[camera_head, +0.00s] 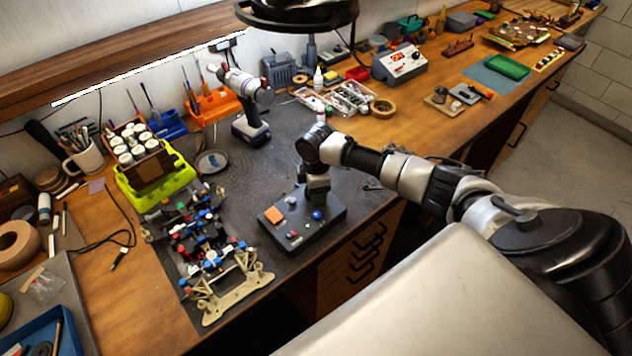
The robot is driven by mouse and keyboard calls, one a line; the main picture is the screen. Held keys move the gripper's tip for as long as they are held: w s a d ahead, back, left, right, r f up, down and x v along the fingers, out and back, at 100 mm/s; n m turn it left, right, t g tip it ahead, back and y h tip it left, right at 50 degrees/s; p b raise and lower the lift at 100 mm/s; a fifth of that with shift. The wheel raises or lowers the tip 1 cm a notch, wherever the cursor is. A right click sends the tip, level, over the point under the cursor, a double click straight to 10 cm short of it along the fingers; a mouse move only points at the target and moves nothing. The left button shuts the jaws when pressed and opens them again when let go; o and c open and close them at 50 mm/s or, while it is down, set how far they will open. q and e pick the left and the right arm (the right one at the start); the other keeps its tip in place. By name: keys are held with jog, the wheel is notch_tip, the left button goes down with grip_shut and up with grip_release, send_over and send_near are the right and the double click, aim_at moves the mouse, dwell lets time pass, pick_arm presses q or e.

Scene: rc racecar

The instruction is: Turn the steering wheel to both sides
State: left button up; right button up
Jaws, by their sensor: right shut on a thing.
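The gripper hides most of that part, so I cannot make out a steering wheel's shape or angle. An open racecar chassis (238,289) with a beige front and red, blue and white parts lies left of the box, on the dark mat. My left gripper is not in view.
A lime-green tray (183,178) with white jars stands behind the chassis. A cordless drill (252,128) stands at the back of the mat (235,180). A tape roll (382,107) and a grey device (400,63) are farther right. The mat between drill and box is mostly clear.

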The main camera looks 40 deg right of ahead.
dwell(0.3)
jog(key=o, duration=0.9)
notch_tip(320, 180, up, 11)
jog(key=shift+f+b, duration=0.1)
jog(key=shift+b, duration=1.05)
